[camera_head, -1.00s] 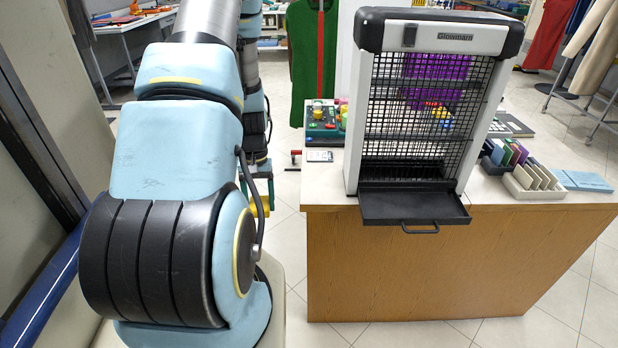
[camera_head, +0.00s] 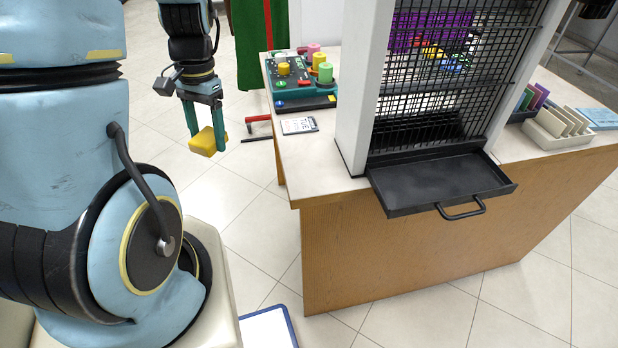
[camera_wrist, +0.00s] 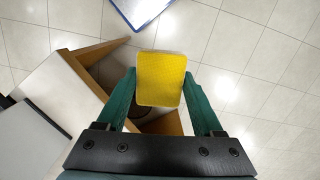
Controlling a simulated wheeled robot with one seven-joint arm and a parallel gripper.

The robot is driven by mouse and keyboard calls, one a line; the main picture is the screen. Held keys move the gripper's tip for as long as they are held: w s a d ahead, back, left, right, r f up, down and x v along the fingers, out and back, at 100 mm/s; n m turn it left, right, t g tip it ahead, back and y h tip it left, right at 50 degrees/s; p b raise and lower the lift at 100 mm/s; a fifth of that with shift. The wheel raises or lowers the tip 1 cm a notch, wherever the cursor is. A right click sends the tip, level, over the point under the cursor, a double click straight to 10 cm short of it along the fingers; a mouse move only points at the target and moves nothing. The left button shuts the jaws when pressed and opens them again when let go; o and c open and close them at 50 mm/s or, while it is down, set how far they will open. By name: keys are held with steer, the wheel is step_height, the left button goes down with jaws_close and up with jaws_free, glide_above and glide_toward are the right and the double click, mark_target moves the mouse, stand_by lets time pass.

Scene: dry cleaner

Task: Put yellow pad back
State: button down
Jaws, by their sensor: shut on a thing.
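The yellow pad (camera_head: 207,141) is a small block held between the green fingers of my gripper (camera_head: 204,118). In the wrist view the yellow pad (camera_wrist: 161,79) fills the space between the two fingertips of my gripper (camera_wrist: 160,95). My gripper points down and holds the pad in the air over the tiled floor, left of the counter. A teal board (camera_head: 300,95) with coloured knobs and stacked round pieces lies on the counter's far left part.
A tall insect-killer unit with a black wire grille and a pulled-out black tray (camera_head: 440,180) stands on the counter (camera_head: 345,190). A red-handled tool (camera_head: 258,119) juts past the counter's left edge. A white card holder (camera_head: 555,130) sits at right. A blue-edged panel (camera_head: 268,328) lies below.

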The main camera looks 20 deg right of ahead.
steer(key=shift+s+d+m+b, duration=0.25)
steer(key=shift+s+m, duration=0.15)
steer(key=shift+s, duration=0.1)
steer(key=shift+s+d+m+b, duration=0.2)
steer(key=shift+s+m+b, duration=0.05)
steer(key=shift+s+m, duration=0.2)
steer(key=p, duration=0.6)
glide_above(310, 163)
step_height(310, 163, down, 2)
steer(key=shift+a+f, duration=0.1)
steer(key=shift+f, duration=0.05)
steer(key=shift+f+p, duration=0.45)
steer(key=shift+f, duration=1.15)
steer(key=shift+d+f+p, duration=0.2)
steer(key=shift+f+p, duration=0.2)
steer(key=shift+f, duration=0.25)
